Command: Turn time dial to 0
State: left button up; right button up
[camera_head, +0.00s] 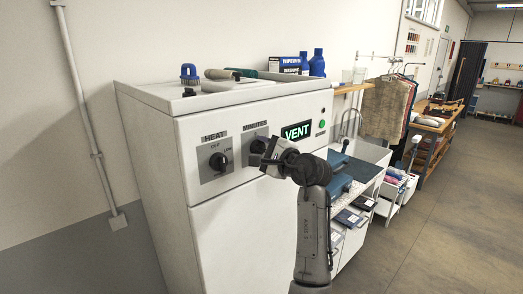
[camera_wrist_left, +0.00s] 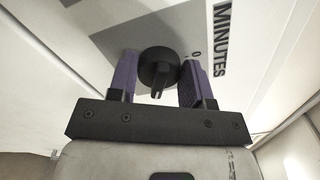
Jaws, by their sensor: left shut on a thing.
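The time dial is a round black knob (camera_head: 258,146) on a grey plate marked MINUTES (camera_head: 255,129), on the front of a white machine. My left gripper (camera_head: 266,154) is at this dial and partly covers it in the head view. In the left wrist view the dial (camera_wrist_left: 157,66) sits between the two purple-padded fingers of my gripper (camera_wrist_left: 158,80), which is shut on it. A small 0 mark (camera_wrist_left: 196,53) is printed beside the dial. The dial's ridged grip points toward the gripper's body in that view. My right gripper is not in view.
A second black dial marked HEAT (camera_head: 219,161) is left of the time dial. A clothes rack (camera_head: 386,103) is beyond.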

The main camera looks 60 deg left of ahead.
pick_arm(q)
jog(key=n, duration=0.2)
jog(key=shift+n, duration=0.4)
jog(key=n, duration=0.2)
jog(key=shift+f+n+b, duration=0.15)
jog(key=shift+n+b, duration=0.15)
jog(key=n+b, duration=0.2)
jog(key=n, duration=0.3)
jog(key=shift+f+n, duration=0.15)
jog(key=shift+n, duration=0.15)
jog(key=n+b, duration=0.3)
jog(key=n, duration=0.3)
jog(key=shift+f, duration=0.1)
jog(key=n+b, duration=0.1)
jog(key=n, duration=0.2)
jog(key=shift+w+n, duration=0.1)
jog(key=shift+n, duration=0.2)
jog(key=shift+w+n+b, duration=0.1)
jog(key=shift+n+b, duration=0.7)
jog(key=shift+n, duration=0.6)
